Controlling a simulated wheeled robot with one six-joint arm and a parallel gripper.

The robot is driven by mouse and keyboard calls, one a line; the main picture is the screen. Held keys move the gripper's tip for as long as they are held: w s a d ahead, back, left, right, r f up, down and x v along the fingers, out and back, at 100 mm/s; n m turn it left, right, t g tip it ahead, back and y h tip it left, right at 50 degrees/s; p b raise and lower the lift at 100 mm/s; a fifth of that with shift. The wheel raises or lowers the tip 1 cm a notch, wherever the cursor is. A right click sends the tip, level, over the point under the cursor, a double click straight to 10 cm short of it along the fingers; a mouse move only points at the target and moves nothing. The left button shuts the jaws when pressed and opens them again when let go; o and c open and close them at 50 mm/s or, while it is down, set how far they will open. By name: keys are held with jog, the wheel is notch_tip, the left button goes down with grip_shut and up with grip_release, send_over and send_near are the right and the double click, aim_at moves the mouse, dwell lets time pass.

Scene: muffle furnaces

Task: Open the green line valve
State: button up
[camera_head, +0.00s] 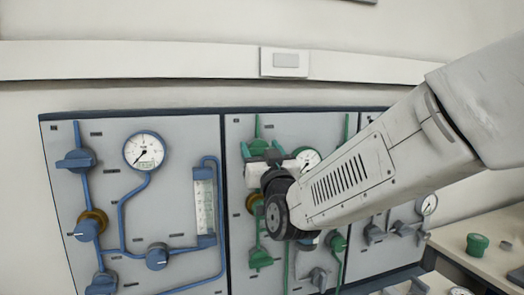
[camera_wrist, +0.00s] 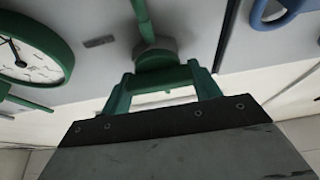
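The green line valve (camera_head: 259,146) is at the top of the middle panel, on a vertical green pipe. My gripper (camera_head: 263,159) is right in front of it and hides part of it. In the wrist view the green valve (camera_wrist: 160,62) is close at the top centre, with a round grey collar behind it. Two green prongs slant from the valve to the dark edge of my gripper. I cannot tell whether these are fingers or parts of the handle, nor whether the gripper holds the valve.
A round gauge (camera_head: 307,160) is just right of the valve, partly behind my arm. The left panel has blue valves, a gauge (camera_head: 144,150) and a flowmeter (camera_head: 204,205). A lower green valve (camera_head: 260,258) is below. A bench (camera_head: 480,262) stands at the right.

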jog(key=shift+m+h, duration=0.4)
jog(key=shift+m, duration=0.3)
jog(key=m+h, duration=0.3)
jog(key=m, duration=0.2)
jog(key=shift+m, duration=0.4)
jog(key=m+h, duration=0.1)
jog(key=m, duration=0.2)
jog(key=m+h, duration=0.1)
jog(key=m, duration=0.2)
jog(key=shift+d+f+g+h, duration=0.1)
jog(key=shift+g+h, duration=0.2)
jog(key=shift+h, duration=0.1)
jog(key=m+g+h, duration=0.1)
jog(key=m, duration=0.4)
jog(key=shift+w+d+f+m+g, duration=0.1)
jog(key=shift+m+g, duration=0.9)
jog(key=shift+m, duration=1)
jog(key=o, duration=1)
